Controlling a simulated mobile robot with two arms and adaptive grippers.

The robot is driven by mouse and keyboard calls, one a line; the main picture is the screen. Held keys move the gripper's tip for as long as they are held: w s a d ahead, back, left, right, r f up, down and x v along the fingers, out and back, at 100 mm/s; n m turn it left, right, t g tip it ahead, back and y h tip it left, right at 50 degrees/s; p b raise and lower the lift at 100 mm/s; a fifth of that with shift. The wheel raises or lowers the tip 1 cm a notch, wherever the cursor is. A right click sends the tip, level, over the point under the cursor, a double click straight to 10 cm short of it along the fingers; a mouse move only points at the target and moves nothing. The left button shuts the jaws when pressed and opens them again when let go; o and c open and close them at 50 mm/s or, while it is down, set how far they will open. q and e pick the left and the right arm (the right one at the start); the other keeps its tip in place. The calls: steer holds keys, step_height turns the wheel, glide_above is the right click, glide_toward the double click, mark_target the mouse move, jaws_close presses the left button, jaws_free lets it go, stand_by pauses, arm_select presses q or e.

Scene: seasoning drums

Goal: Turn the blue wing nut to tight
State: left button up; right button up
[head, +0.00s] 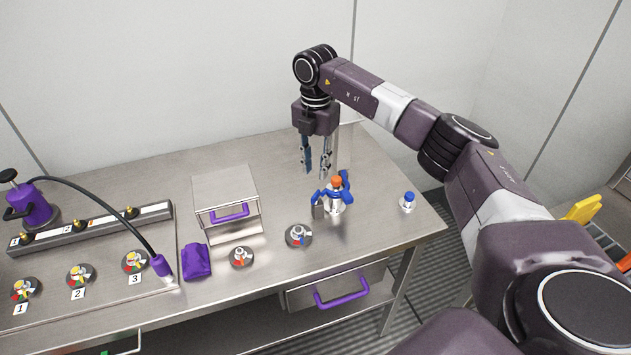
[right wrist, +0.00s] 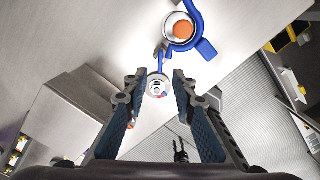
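A blue winged part (head: 346,185), which looks like the blue wing nut, sits around a white fitting with an orange cap (head: 337,181) on the steel table. In the right wrist view, its curved blue arms (right wrist: 193,12) show at the top, beyond the fingertips. My right gripper (head: 316,170) is open and empty, pointing down above the table, behind and slightly left of the blue part. It is apart from it. In the right wrist view, nothing is between its fingers (right wrist: 158,80).
Round dials (head: 299,236) lie along the table's front. A metal box with a purple handle (head: 229,213) stands left of the gripper. A small blue-capped item (head: 408,201) is near the right edge. A purple pump (head: 31,204) stands far left. The table's back is clear.

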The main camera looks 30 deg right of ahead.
steer(key=shift+r, duration=1.7)
steer(key=shift+f, duration=0.1)
